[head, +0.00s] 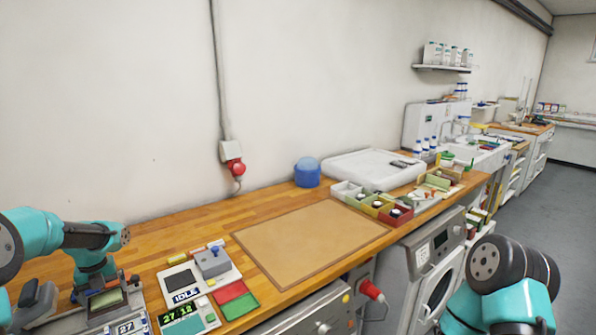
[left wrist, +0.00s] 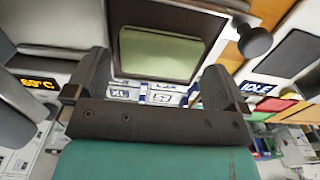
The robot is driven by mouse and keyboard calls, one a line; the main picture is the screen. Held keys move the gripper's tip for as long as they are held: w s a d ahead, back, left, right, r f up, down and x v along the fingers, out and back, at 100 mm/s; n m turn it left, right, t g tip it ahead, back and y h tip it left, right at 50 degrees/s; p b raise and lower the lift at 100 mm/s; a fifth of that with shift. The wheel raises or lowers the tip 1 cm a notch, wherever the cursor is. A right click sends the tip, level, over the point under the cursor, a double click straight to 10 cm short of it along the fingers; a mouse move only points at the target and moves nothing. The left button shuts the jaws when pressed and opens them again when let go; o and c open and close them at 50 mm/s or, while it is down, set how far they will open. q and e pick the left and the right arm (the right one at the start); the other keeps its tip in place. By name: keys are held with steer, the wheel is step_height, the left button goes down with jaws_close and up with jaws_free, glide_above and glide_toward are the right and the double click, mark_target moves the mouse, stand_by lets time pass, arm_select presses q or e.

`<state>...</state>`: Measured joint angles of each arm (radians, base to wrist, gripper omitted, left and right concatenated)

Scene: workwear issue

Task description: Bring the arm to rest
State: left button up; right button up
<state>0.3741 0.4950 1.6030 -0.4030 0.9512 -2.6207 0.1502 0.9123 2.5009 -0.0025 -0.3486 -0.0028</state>
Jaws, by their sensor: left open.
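My left gripper (head: 107,287) points down at the left front of the wooden bench (head: 160,255), over a grey device with a green pad (head: 106,300). In the left wrist view the two dark fingers of the left gripper (left wrist: 157,72) are spread apart with nothing held between them. The green pad (left wrist: 160,55) in its dark frame shows beyond the fingers; whether they touch the device cannot be told. My right arm (head: 515,290) shows only in part at the lower right, and its gripper is out of view.
A console marked IDLE (head: 185,280) and red and green pads (head: 232,295) stand right of the left gripper. A brown mat (head: 310,240) lies clear mid-bench. Behind are a blue tub (head: 307,172), small bins (head: 372,203) and a white tray (head: 360,166).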

arm_select(q)
step_height(320, 180, up, 10)
step_height(320, 180, down, 12)
steer(key=shift+r, duration=0.1)
step_height(320, 180, up, 4)
steer(key=shift+f, duration=0.1)
steer(key=s+d+r, duration=0.1)
steer(key=s+d, duration=1)
steer(key=shift+s+d+r, duration=0.15)
steer(key=shift+r, duration=0.15)
stand_by(0.5)
steer(key=shift+d, duration=0.1)
